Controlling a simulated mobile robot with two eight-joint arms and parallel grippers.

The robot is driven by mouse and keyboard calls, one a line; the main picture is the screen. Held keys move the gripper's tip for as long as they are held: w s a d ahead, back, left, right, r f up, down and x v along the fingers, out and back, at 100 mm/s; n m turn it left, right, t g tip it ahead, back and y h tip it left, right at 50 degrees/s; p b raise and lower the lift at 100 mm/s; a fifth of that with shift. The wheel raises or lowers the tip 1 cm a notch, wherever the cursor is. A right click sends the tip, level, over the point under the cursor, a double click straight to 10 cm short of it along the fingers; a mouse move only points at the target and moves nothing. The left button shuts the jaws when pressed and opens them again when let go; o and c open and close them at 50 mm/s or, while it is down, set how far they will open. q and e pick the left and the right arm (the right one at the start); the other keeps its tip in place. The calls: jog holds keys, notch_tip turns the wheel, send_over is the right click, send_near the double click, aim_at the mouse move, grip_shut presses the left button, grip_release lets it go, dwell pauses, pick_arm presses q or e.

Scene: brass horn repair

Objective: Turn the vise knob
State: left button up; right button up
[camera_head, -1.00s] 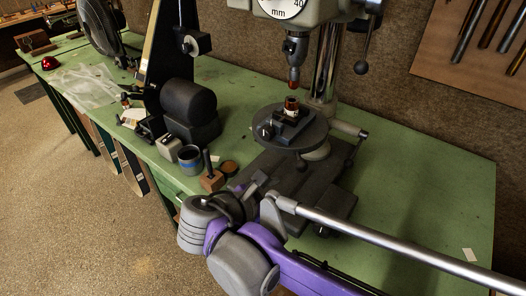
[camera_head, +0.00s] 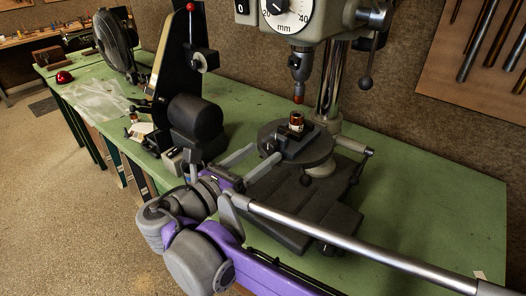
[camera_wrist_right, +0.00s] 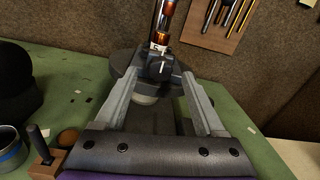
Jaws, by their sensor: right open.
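The small vise (camera_head: 297,144) sits on the round drill-press table (camera_head: 322,155), with a brown-and-white cylindrical piece (camera_head: 296,121) standing upright on it. The dark vise knob (camera_wrist_right: 158,68), with a white line on its face, points toward my right wrist camera. My right gripper (camera_head: 267,154) is open, its two grey fingers reaching toward the vise at the table's near-left edge. In the right wrist view the fingertips (camera_wrist_right: 162,78) lie on either side of the knob, with gaps visible. I cannot tell how far they are from it in depth. My left gripper is out of view.
The drill-press chuck (camera_head: 299,68) hangs above the vise, with the column (camera_head: 329,85) behind. A lever with a ball (camera_head: 366,83) hangs at right. A black machine (camera_head: 196,120) stands left. The green bench (camera_head: 430,190) is clear at right.

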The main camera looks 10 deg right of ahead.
jog(key=shift+x, duration=0.85)
grip_shut()
